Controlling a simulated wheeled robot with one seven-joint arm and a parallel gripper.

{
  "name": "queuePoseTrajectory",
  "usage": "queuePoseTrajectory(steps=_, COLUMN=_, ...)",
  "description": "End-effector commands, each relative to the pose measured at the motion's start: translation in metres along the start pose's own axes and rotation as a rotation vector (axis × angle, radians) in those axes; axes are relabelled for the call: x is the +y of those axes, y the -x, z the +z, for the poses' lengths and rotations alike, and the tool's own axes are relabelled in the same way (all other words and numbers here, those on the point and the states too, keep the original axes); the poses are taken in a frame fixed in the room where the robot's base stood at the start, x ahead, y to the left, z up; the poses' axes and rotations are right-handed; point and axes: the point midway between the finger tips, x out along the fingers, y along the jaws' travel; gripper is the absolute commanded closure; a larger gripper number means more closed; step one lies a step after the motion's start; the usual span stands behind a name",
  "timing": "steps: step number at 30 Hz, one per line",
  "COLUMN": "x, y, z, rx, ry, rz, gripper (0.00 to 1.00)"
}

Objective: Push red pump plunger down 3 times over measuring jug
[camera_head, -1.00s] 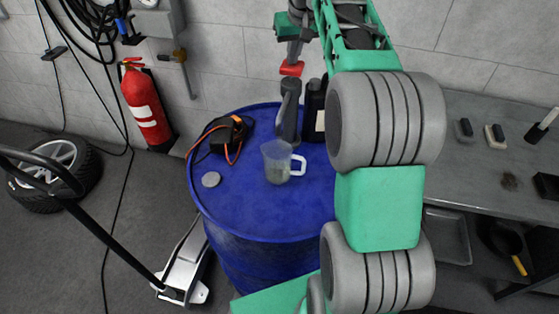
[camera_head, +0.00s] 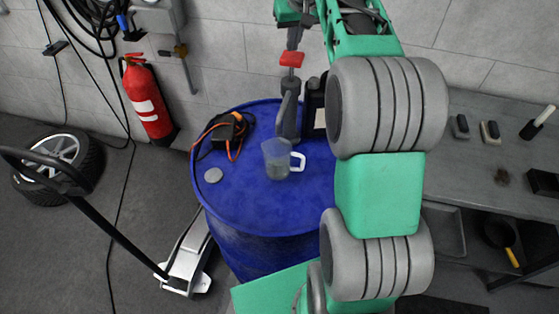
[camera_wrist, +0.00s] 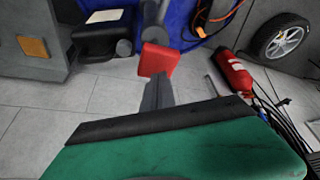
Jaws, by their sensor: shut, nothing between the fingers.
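The red pump plunger (camera_head: 291,59) stands raised above the dark grey pump body (camera_head: 287,118) on the blue drum (camera_head: 250,205). My gripper (camera_head: 293,46) is shut and empty, its fingertips directly above the plunger. In the wrist view, the fingers (camera_wrist: 158,82) end at the red plunger (camera_wrist: 157,58); whether they touch it I cannot tell. The clear measuring jug (camera_head: 277,158), with a white handle, stands upright on the drum in front of the pump. Some liquid seems to be in it. The pump's outlet over the jug is not clear.
A black container (camera_head: 314,97) stands right of the pump, close to my arm. A black device with orange cable (camera_head: 230,128) and a round disc (camera_head: 213,175) lie on the drum. The fire extinguisher (camera_head: 150,100) is at left; a grey workbench (camera_head: 475,165) is at right.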

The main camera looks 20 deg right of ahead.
Motion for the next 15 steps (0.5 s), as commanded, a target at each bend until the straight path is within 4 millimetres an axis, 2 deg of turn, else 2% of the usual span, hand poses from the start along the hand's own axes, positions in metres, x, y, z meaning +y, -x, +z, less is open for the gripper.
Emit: queuePoseTrajectory(steps=15, x=0.0, y=-0.011, z=0.005, rx=0.0, ry=0.0, rz=0.0, gripper=1.0)
